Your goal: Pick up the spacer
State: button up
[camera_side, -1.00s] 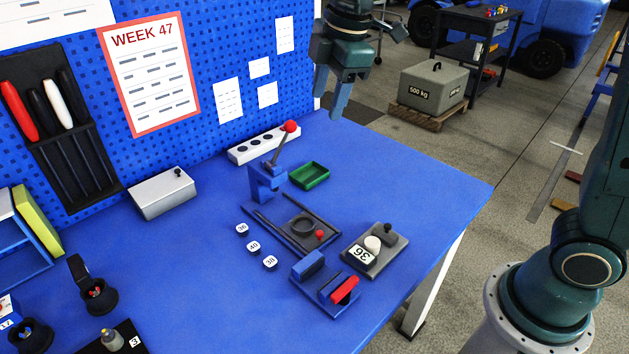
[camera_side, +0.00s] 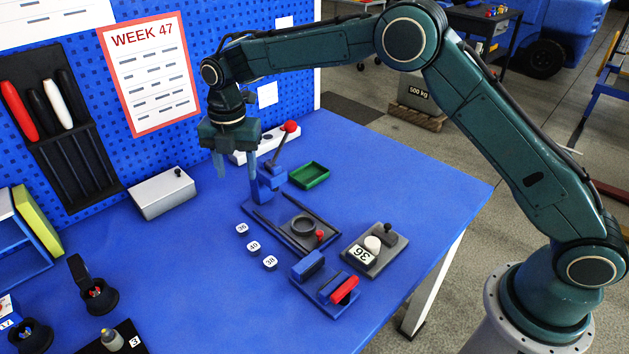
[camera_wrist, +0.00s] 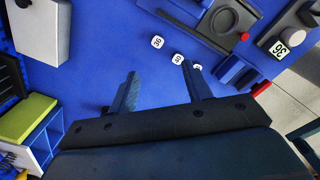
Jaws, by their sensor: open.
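Three small dark pieces with white numbered tops, which look like the spacers, stand in a row on the blue table: 36 (camera_side: 242,229), 40 (camera_side: 254,247) and 38 (camera_side: 270,263). In the wrist view, 36 (camera_wrist: 157,41) and 40 (camera_wrist: 178,59) show just beyond the fingertips, and 38 (camera_wrist: 197,67) is partly hidden by a finger. My gripper (camera_side: 236,176) is open and empty above the table, up and to the left of the row in the side view. It also shows in the wrist view (camera_wrist: 159,74). A plate (camera_side: 386,262) at the right bears an upside-down 36 label (camera_side: 361,255).
A blue lever press (camera_side: 268,180) with a red knob stands close beside my gripper. A dark fixture with a ring (camera_side: 303,225) lies in front of it. A green tray (camera_side: 309,175), a silver box (camera_side: 162,194) and a blue block holder (camera_side: 327,285) are nearby.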

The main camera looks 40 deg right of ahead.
jog(key=shift+a+f+n, duration=0.6)
jog(key=shift+f, duration=0.6)
send_over(242, 228)
jog(key=shift+w+f, duration=0.1)
jog(key=shift+f, duration=4.2)
jog(key=shift+d+f, duration=0.1)
jog(key=shift+f, duration=2.5)
jog(key=c, duration=1.1)
jog(key=shift+o, duration=0.2)
jog(key=shift+r, duration=0.1)
